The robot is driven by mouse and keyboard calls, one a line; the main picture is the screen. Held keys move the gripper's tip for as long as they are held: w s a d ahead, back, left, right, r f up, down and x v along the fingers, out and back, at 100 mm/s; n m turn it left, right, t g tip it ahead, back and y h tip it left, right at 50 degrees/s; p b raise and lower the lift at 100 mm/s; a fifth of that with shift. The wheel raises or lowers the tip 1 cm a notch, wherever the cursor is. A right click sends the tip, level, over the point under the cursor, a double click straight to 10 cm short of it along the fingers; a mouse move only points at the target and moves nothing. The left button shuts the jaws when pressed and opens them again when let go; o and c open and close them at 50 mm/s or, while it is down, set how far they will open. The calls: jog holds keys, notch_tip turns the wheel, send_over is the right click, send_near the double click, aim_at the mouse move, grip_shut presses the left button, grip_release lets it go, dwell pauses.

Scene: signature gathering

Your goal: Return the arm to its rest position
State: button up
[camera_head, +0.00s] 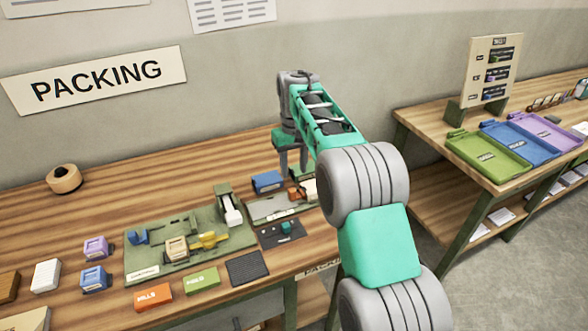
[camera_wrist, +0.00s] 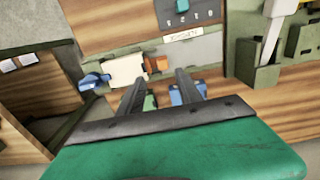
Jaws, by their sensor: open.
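My teal and grey arm reaches over the wooden packing table (camera_head: 110,215) from the right in the head view. My gripper (camera_head: 293,168) points down above the table's back right part, and its two dark fingers are apart. In the wrist view my gripper (camera_wrist: 161,76) is open, with nothing held between its fingertips. A blue block (camera_head: 267,182) lies just left of and below the fingers. A white block (camera_wrist: 127,68) and an orange piece (camera_wrist: 157,64) show beyond the fingertips. The arm hides part of the table's right end.
A green work tray (camera_head: 150,262) with several small parts covers the table's middle. Colored blocks and a tape roll (camera_head: 64,178) lie to the left. A second table (camera_head: 420,125) at right carries green (camera_head: 485,157), blue and purple trays and an upright board (camera_head: 490,70). Floor shows between the tables.

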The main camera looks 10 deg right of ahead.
jog(key=s+d+r+m+t, duration=0.1)
jog(key=s+r, duration=0.2)
jog(key=s, duration=0.3)
jog(key=s+d+r+t, duration=0.1)
jog(key=s+r, duration=0.3)
jog(key=s, duration=0.3)
jog(key=s+f+t, duration=0.1)
jog(key=s+f, duration=0.2)
jog(key=s, duration=0.5)
jog(key=s+d+f+m, duration=0.1)
jog(key=s+f, duration=0.2)
jog(key=s, duration=0.5)
jog(key=shift+s+m+t, duration=0.3)
jog(key=shift+t, duration=0.1)
